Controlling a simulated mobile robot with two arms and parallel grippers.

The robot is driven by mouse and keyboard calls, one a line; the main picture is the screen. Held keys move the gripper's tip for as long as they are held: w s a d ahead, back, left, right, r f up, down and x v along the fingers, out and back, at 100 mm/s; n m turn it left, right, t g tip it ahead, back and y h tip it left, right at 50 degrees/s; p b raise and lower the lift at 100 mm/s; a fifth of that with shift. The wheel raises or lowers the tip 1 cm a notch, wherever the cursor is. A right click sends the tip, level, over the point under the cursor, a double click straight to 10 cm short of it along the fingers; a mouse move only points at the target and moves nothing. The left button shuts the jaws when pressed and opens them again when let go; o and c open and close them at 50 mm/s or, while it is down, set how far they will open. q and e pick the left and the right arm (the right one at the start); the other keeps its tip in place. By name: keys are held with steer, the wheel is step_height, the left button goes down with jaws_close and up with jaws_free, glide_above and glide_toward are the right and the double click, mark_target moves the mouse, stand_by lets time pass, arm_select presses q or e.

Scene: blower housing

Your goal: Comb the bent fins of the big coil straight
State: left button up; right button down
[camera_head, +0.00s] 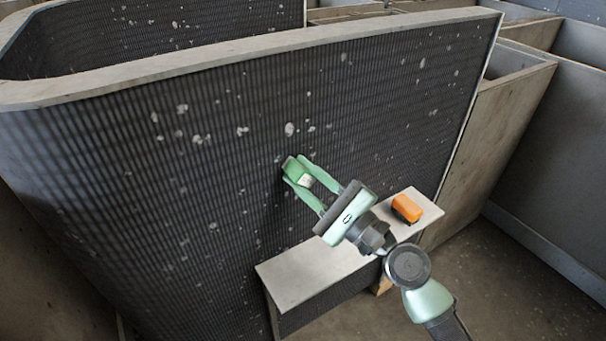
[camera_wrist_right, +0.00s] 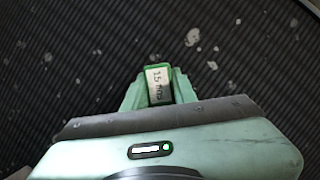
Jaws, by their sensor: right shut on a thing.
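The big coil (camera_head: 350,100) is a large dark finned panel with a pale metal top rim and many light, bent-looking spots. It also fills the background of the right wrist view (camera_wrist_right: 60,80). My right gripper (camera_head: 300,172) is shut on a small green fin comb (camera_wrist_right: 158,84) with a white label that reads something like "15 fins". The comb is at the coil's face, near its middle; whether its teeth touch the fins I cannot tell. Light spots show above the comb. My left gripper is in neither view.
A grey shelf (camera_head: 300,277) juts out in front of the coil's lower part, under my right arm. An orange block-like object (camera_head: 407,208) lies at its right end. Grey panels (camera_head: 510,120) stand to the right, with open floor (camera_head: 500,290) in front.

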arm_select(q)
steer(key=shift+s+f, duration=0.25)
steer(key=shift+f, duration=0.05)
arm_select(e)
steer(key=shift+r, duration=0.15)
steer(key=shift+s+d, duration=0.85)
steer(key=shift+s, duration=0.35)
steer(key=shift+s+d, duration=0.85)
steer(key=shift+s, duration=0.3)
steer(key=shift+s+d, duration=0.1)
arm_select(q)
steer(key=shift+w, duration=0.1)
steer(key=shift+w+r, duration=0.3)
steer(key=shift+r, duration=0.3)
arm_select(e)
steer(key=shift+s+d, duration=0.45)
steer(key=shift+s, duration=0.15)
steer(key=shift+s+d, duration=0.4)
steer(key=shift+s, duration=0.2)
